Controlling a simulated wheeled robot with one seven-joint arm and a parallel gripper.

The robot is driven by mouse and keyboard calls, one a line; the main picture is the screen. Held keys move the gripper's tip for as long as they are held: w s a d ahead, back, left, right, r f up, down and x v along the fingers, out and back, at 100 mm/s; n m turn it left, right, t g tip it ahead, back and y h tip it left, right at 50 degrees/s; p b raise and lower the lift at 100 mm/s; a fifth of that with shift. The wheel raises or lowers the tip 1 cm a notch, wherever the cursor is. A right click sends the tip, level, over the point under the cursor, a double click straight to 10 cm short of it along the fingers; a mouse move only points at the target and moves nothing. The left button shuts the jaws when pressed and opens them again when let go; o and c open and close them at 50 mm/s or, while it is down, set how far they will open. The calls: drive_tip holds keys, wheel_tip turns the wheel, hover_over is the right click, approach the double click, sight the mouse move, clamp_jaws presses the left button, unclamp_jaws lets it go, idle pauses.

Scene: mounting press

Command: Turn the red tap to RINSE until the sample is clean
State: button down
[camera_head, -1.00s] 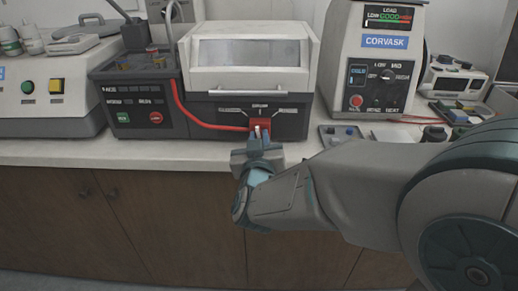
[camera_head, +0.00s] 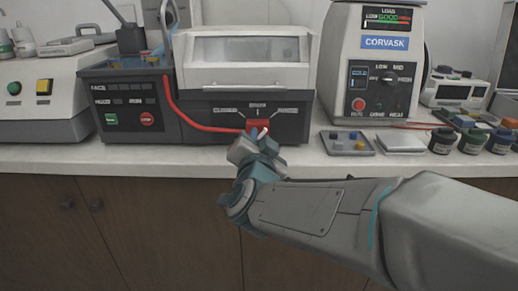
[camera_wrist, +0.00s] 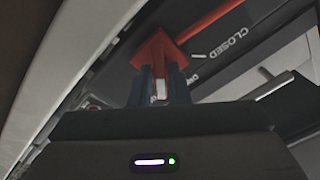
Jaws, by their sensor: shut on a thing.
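The red tap (camera_head: 257,124) is on the dark front panel of the white-lidded machine, below its handle. Labels fan out above it, with CLOSED at the left; the others are small. My gripper (camera_head: 263,136) is shut on the tap's handle, tilted. A small white mark shows between the fingers, leaning right. In the wrist view the red tap (camera_wrist: 153,55) sits between the fingertips (camera_wrist: 158,88), with CLOSED at the upper right. I cannot tell exactly which label the tap points to. The sample is not visible.
A red hose (camera_head: 200,122) runs left from the tap to a unit (camera_head: 130,100) with green and red buttons. The CORVASK machine (camera_head: 378,60) stands right. A small tray (camera_head: 347,143) and several dark jars sit on the counter right of my gripper.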

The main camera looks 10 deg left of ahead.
drive_tip(key=shift+f+m+b, duration=0.1)
drive_tip(key=shift+m+b, duration=0.25)
drive_tip(key=shift+m, duration=0.15)
drive_tip(key=c, duration=1.4)
unclamp_jaws()
drive_tip(key=p+v, duration=0.3)
drive_tip(key=v, duration=1.1)
drive_tip(key=shift+w, duration=0.1)
